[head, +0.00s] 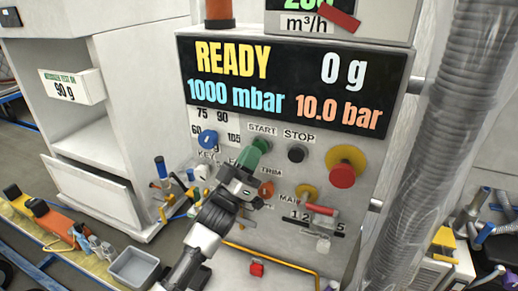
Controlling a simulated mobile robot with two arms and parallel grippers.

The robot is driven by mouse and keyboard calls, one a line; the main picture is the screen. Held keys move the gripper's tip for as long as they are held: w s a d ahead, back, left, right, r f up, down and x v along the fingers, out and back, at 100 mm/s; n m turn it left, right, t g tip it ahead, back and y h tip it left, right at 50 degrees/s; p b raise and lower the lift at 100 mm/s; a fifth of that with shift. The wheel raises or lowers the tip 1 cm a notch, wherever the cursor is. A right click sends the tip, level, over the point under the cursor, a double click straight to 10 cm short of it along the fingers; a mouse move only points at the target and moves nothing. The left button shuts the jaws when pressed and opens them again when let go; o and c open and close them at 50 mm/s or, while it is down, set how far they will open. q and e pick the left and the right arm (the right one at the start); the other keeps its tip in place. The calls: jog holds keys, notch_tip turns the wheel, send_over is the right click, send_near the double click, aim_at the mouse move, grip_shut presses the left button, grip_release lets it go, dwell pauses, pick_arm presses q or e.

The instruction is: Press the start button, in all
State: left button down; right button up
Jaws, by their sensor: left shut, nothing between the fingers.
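The green start button (262,145) sits on the grey panel under the START label, below the display reading READY. My left gripper (246,168) is shut and empty, with its tip at the lower left of the green button. In this view the tip overlaps the button's lower part, and I cannot tell whether they touch. My right gripper is not in view.
A black STOP button (297,153) and a red emergency knob on yellow (342,175) are to the right. A grey hose (450,130) hangs at right. A grey bin (134,268) stands at lower left.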

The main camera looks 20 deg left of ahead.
pick_arm(q)
jog(key=shift+w, duration=0.35)
dwell(0.6)
jog(key=shift+a+r, duration=0.15)
jog(key=shift+r, duration=0.3)
dwell(0.6)
jog(key=shift+s+f, duration=0.1)
jog(key=shift+f, duration=0.45)
jog(key=shift+s, duration=0.25)
jog(key=s, duration=0.1)
jog(key=s+p, duration=0.1)
jog(key=s, duration=0.3)
jog(key=shift+d+p, duration=0.3)
dwell(0.6)
